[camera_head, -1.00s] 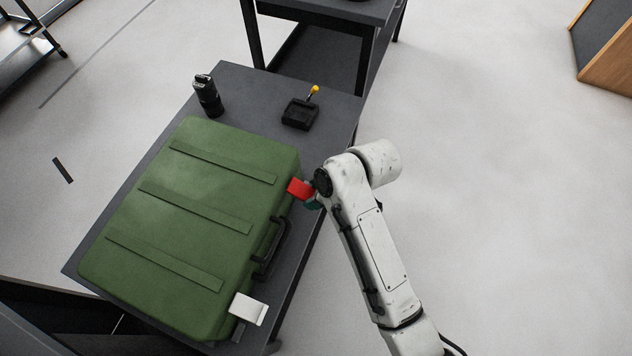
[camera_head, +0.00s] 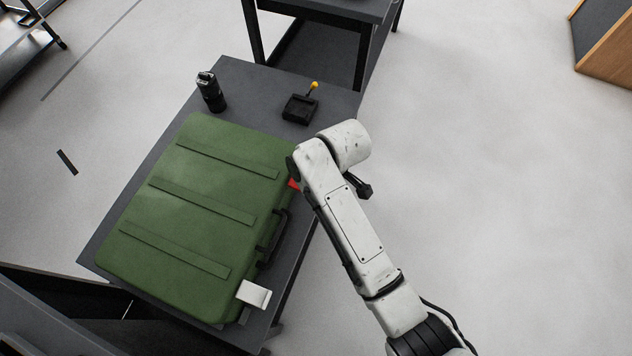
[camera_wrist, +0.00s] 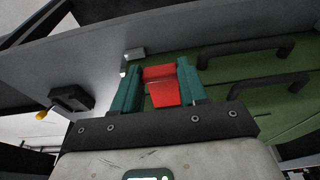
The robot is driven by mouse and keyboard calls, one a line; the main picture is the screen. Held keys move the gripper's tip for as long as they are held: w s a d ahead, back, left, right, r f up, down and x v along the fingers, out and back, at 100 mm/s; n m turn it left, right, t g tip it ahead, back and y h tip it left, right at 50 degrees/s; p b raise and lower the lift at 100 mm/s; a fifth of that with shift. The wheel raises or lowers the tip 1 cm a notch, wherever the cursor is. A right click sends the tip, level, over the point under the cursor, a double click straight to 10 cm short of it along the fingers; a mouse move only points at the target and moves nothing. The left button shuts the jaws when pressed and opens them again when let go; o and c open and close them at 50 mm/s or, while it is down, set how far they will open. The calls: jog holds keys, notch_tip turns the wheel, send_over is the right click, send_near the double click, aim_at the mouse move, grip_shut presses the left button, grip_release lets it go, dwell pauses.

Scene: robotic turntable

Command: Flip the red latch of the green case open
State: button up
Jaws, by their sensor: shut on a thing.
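The green case (camera_head: 165,215) lies flat on the dark table, with its black handle (camera_head: 272,238) on the side facing my arm. The red latch (camera_wrist: 163,92) is at the far end of that side. In the head view only a small part of the red latch (camera_head: 294,184) shows, because my arm covers the rest. In the wrist view my gripper (camera_wrist: 160,70) has its teal fingers on either side of the red latch and is shut on it. A white latch (camera_head: 254,294) sticks out from the near end of the case.
A black cylinder (camera_head: 211,93) and a black box with a yellow-knobbed lever (camera_head: 300,108) stand on the dark table (camera_head: 250,90) beyond the case. Another dark table (camera_head: 345,12) stands behind. The floor to the right is clear.

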jog(key=o, duration=1.1)
jog(key=shift+c, duration=0.2)
jog(key=w+v, duration=0.1)
jog(key=v, duration=0.9)
jog(key=shift+s+r+p, duration=0.3)
jog(key=shift+s+r, duration=0.1)
jog(key=shift+s, duration=0.1)
jog(key=shift+d, duration=0.15)
